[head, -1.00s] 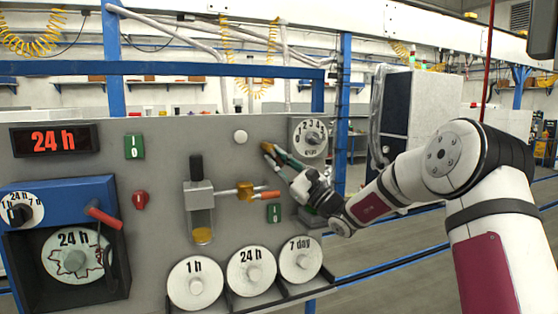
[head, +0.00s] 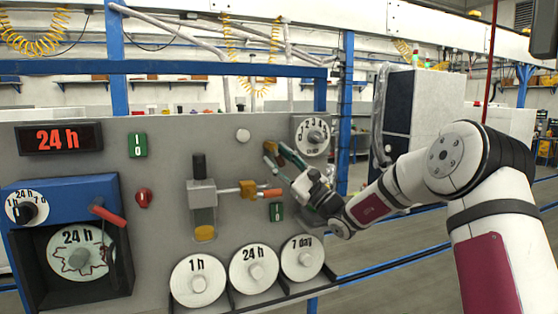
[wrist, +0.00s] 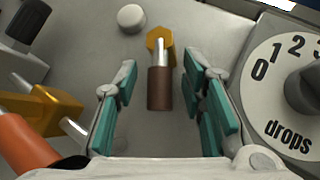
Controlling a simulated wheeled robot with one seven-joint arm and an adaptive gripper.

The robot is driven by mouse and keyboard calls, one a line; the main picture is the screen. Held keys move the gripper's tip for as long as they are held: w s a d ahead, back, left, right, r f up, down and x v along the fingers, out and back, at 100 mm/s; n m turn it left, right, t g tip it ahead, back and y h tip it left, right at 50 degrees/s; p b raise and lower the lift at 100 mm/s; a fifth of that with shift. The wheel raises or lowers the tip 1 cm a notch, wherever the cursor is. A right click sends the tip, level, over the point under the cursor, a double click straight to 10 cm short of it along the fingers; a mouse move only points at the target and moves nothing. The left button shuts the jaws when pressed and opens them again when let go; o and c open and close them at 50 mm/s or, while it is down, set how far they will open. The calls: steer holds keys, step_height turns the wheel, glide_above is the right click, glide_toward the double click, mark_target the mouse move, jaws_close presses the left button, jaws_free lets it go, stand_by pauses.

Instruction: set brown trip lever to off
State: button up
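The brown trip lever (wrist: 159,88) shows in the wrist view as a short brown grip on a metal rod, running from a yellow hex base (wrist: 160,42) on the grey panel. My gripper (wrist: 160,105) is open, its teal-padded fingers on either side of the grip. The grip lies nearer the right finger, and a wider gap shows on the left. I cannot tell whether it touches a finger. In the head view, my gripper (head: 281,157) is at the panel's upper right, and its fingers largely hide the lever.
A drops dial (head: 312,136) is close right of my gripper. A white round button (head: 242,135) is to the upper left. An orange-handled lever with a yellow base (head: 248,188) and a green switch (head: 276,212) are to the lower left and below.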

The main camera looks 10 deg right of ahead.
step_height(320, 180, up, 10)
stand_by(0.6)
steer(key=shift+c, duration=0.2)
